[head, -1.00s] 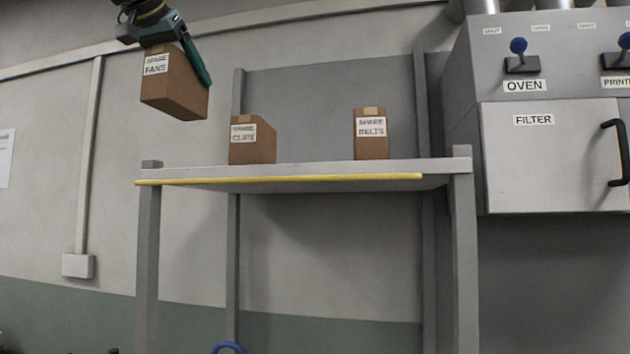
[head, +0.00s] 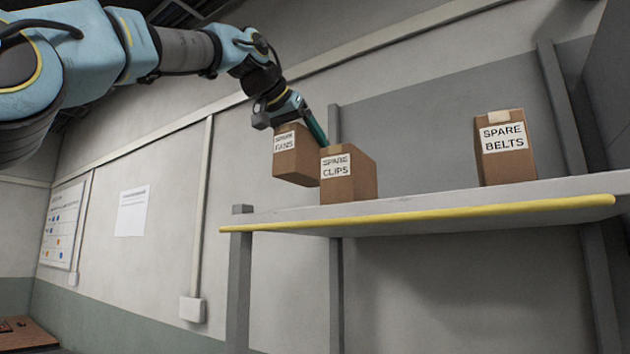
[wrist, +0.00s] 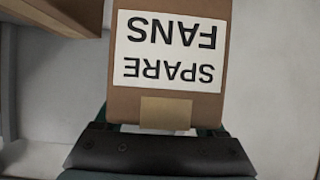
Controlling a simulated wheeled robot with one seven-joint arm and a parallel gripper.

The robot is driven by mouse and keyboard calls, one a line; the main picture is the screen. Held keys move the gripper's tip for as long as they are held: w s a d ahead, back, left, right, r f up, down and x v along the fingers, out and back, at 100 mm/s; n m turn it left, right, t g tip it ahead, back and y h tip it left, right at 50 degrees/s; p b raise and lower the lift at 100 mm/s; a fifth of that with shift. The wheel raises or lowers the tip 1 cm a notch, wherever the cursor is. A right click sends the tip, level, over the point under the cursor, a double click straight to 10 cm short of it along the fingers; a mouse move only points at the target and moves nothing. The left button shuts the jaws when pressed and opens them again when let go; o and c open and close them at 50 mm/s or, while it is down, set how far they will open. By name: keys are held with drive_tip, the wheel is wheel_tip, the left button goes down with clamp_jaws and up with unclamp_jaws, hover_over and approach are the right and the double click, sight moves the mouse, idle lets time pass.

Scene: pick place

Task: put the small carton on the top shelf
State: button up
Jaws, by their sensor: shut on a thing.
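The small carton labelled SPARE FANS (head: 297,160) is a brown box hanging upright from my gripper (head: 296,122). My gripper is shut on its top. In the head view its right side is partly hidden by the SPARE CLIPS carton (head: 352,178). Its bottom shows a little above the line of the top shelf (head: 400,211) at the left end; I cannot tell whether it is over the board or behind it. In the wrist view the held carton (wrist: 170,95) fills the middle, its label upside down, with the dark gripper body (wrist: 160,152) below.
The SPARE CLIPS carton stands on the shelf's left part, close to the held carton. A SPARE BELTS carton (head: 506,148) stands farther right. The board between them is clear. A shelf post (head: 240,290) supports the left end. A brown box corner (wrist: 75,14) shows in the wrist view.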

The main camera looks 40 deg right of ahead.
sight(284, 145)
drive_tip(key=shift+f+b, duration=0.55)
drive_tip(key=shift+f, duration=2.85)
drive_tip(key=o, duration=1.6)
drive_tip(key=shift+f, duration=0.1)
drive_tip(key=shift+c, duration=0.2)
drive_tip(key=b+v, duration=0.5)
drive_tip(key=v, duration=0.7)
drive_tip(key=shift+a+b, duration=0.1)
drive_tip(key=shift+b, duration=0.25)
